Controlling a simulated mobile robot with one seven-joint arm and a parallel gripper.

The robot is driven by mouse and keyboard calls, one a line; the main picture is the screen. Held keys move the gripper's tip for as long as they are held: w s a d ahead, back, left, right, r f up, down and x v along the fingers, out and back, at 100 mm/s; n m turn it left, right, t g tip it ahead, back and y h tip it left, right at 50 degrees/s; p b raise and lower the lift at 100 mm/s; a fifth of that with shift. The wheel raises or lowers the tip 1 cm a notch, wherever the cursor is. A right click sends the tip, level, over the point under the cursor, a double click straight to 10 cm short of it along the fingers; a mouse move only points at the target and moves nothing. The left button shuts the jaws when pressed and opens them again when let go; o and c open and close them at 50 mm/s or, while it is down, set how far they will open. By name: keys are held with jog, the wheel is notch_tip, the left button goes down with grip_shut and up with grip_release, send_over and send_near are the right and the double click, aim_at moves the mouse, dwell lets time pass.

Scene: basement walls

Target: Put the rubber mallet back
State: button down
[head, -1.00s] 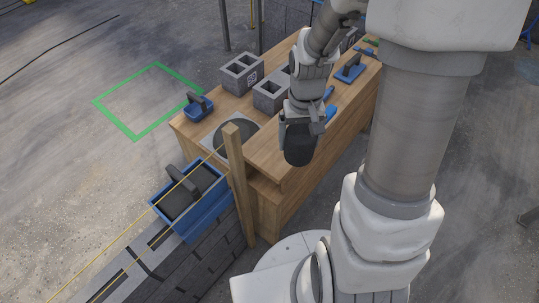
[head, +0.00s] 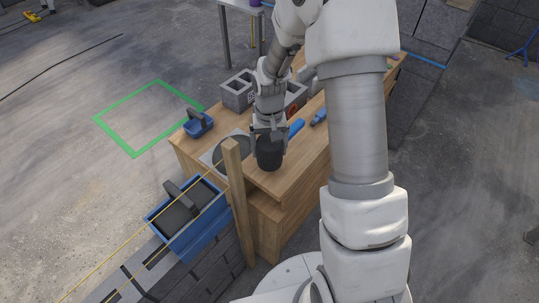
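The rubber mallet shows as a thick black cylindrical head (head: 269,154) directly below my gripper (head: 268,134). A blue piece (head: 297,128) just right of the gripper looks like its handle. My gripper appears shut on the mallet, over the front part of the wooden workbench (head: 293,176). The fingers are partly hidden by the wrist and the mallet head. I cannot tell whether the mallet touches the bench top.
A round grey disc on a pale plate (head: 228,152) lies left of the mallet. A wooden post (head: 237,190) stands close in front. Concrete blocks (head: 238,92), a blue-handled tool (head: 320,116) and a small blue tool (head: 198,124) are on the bench. A blue tub (head: 205,232) stands at lower left.

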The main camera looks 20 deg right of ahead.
jog(key=shift+f, duration=1.35)
jog(key=shift+f, duration=0.1)
jog(key=shift+f+b, duration=0.15)
jog(key=shift+b, duration=0.25)
grip_release()
